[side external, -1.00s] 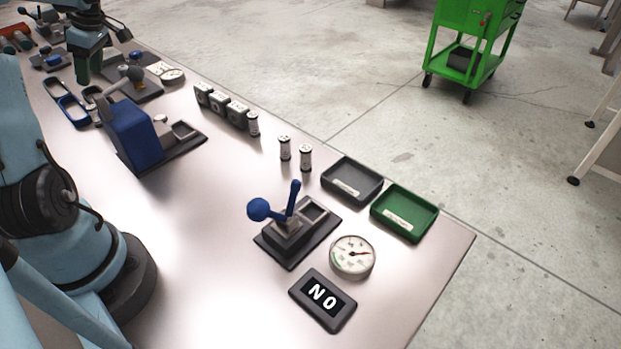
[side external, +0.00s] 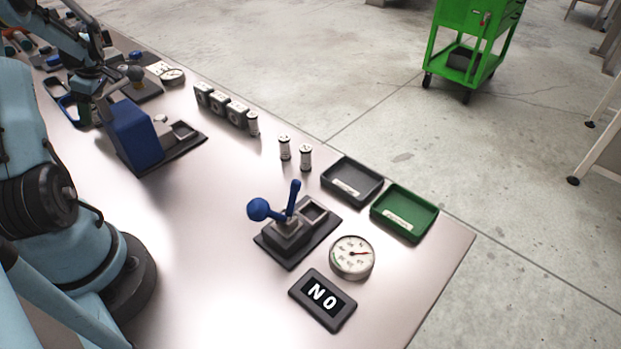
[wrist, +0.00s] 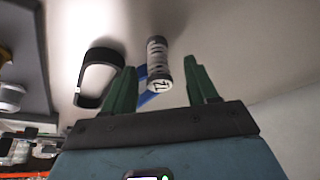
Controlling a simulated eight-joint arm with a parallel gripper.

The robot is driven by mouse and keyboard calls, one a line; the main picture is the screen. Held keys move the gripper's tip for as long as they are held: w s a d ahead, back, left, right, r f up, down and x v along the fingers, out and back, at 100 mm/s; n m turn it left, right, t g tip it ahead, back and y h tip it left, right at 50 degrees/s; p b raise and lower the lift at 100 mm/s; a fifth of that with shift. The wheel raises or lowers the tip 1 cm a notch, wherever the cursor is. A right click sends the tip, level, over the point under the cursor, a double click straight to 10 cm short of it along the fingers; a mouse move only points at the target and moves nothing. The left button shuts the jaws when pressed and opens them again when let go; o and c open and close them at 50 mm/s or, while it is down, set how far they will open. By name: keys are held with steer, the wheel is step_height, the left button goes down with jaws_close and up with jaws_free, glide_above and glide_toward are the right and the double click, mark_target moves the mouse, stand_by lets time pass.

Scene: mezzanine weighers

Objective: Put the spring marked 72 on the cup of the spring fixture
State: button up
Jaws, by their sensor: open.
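In the wrist view, a spring (wrist: 157,65) with dark coils and a pale end cap lies between the two green fingers of my gripper (wrist: 160,66). The cap bears a turned dark number that seems to read 72. The fingers are open, with a visible gap on the right of the spring; I cannot tell whether the left finger touches it. In the side external view, my gripper is largely hidden near the blue housing. A lever device (side external: 289,239) with a blue ball and handle stands at the front right; I cannot tell which device is the spring fixture or see its cup.
Two upright white-capped cylinders (side external: 295,152) stand mid-table. A grey tray (side external: 377,196) and green tray (side external: 433,219) lie at the right edge, near a dial gauge (side external: 352,272) and a display reading NO (side external: 322,318). The blue housing (side external: 136,134) stands at left. The centre front is clear.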

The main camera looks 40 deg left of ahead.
steer(key=shift+c, duration=0.5)
jaws_close()
